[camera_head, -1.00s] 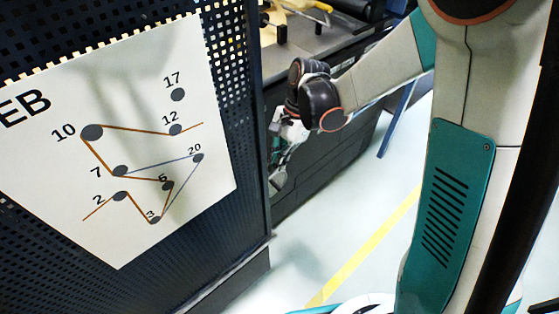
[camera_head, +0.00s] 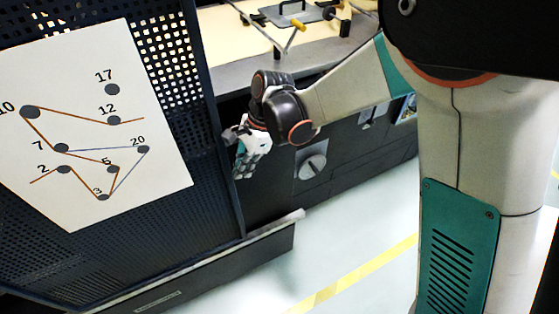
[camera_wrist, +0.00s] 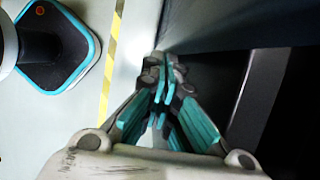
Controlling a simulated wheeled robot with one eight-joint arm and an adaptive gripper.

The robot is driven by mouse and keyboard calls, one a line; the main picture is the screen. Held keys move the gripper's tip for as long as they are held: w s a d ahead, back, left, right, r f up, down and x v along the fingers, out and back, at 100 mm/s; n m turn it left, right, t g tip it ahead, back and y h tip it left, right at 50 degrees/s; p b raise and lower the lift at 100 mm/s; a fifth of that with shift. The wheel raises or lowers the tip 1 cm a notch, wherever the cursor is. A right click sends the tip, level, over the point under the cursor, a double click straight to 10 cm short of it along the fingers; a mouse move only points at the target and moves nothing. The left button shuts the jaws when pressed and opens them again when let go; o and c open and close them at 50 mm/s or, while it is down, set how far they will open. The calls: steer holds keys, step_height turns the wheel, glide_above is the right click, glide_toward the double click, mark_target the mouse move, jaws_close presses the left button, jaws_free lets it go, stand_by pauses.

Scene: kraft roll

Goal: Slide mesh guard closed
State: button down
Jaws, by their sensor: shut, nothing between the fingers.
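The mesh guard (camera_head: 165,45) is a dark perforated panel at the left of the head view, with a white web-path chart fixed on it. My gripper (camera_head: 243,165) is just right of the guard's right edge, pointing down. In the wrist view my gripper (camera_wrist: 162,75) has its teal fingers together and empty. A dark panel face lies just beyond and right of the fingertips there. I cannot tell whether the fingers touch the guard, and its handle is not clearly visible.
A bench (camera_head: 350,45) with a pale top, rods and a grey plate stands behind the guard. A low dark rail (camera_head: 270,240) runs along the guard's foot. Pale floor with a yellow stripe (camera_head: 350,275) is clear in front.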

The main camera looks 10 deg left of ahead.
steer(key=s+a, duration=0.6)
steer(key=a, duration=0.4)
steer(key=s+a, duration=0.7)
steer(key=a, duration=0.2)
steer(key=shift+a, duration=0.35)
steer(key=shift+s, duration=0.1)
